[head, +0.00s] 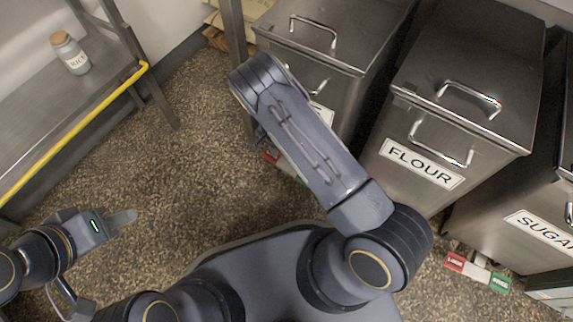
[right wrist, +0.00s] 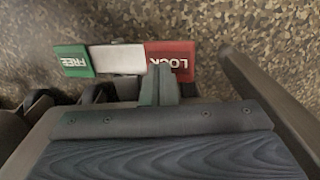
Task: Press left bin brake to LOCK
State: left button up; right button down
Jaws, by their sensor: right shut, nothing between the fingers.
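The left bin (head: 345,50) stands at the top middle of the head view, its label mostly behind my right arm. Its brake pedal shows as a red end (head: 271,158) low beside that arm, the rest mostly hidden. In the right wrist view the pedal has a red LOCK end (right wrist: 182,62), a white middle (right wrist: 117,60) and a green FREE end (right wrist: 73,62). My right gripper (right wrist: 160,72) is shut and empty, its tips overlapping the red end's inner edge. I cannot tell if they touch. My left gripper (head: 122,218) is over the floor at the left, away from the bins.
The FLOUR bin (head: 465,70) and SUGAR bin (head: 520,200) stand to the right. Another red and green brake pedal (head: 478,271) lies at the lower right. A steel shelf (head: 50,115) with a yellow edge and a jar (head: 70,52) is at left. The speckled floor between is clear.

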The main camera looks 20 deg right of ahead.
jog(key=shift+f+b, duration=1.05)
jog(key=shift+f, duration=0.25)
dwell(0.6)
jog(key=shift+f, duration=0.35)
dwell(0.3)
jog(key=shift+r+p, duration=2.4)
jog(key=shift+r, duration=1.15)
